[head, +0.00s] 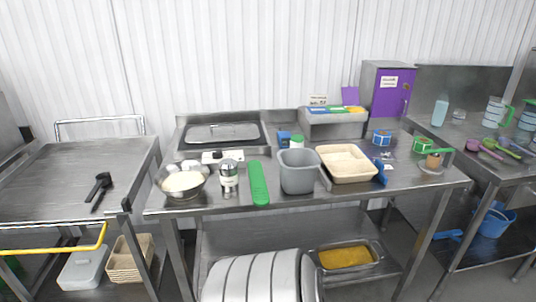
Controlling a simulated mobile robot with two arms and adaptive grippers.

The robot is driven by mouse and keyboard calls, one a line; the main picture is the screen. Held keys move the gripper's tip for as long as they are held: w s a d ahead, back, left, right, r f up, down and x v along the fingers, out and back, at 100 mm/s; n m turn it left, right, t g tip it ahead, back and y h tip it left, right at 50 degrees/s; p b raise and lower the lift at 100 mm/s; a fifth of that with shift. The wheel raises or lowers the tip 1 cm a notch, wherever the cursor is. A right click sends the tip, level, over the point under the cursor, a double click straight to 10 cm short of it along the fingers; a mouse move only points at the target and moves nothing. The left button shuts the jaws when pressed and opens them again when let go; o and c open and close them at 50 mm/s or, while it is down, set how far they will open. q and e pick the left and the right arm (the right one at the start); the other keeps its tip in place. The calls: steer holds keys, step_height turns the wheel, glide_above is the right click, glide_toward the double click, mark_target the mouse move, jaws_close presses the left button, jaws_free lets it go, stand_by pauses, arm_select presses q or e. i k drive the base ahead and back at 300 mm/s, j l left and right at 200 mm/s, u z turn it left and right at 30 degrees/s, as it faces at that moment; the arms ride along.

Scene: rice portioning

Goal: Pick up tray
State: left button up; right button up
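A beige rectangular tray (325,158) with raised walls sits on the right half of the middle steel table, just right of a grey tub (299,180). More beige trays (130,258) are stacked on the lower shelf at the left. A metal tray (374,247) with yellow contents rests on the shelf under the middle table. Neither of my grippers shows in the head view, so their state and their distance from the trays cannot be seen.
A metal bowl of white contents (183,182), a can (229,174) and a long green object (259,184) stand left of the tub. A blue item (380,173) lies at the beige tray's right side. The left table (60,170) is mostly clear.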

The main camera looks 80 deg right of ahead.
mark_target(344, 162)
steer(key=z, duration=3.3)
steer(key=i+j+z, duration=0.15)
steer(key=z, duration=0.25)
steer(key=i+j+z, duration=0.15)
steer(key=j+z, duration=0.25)
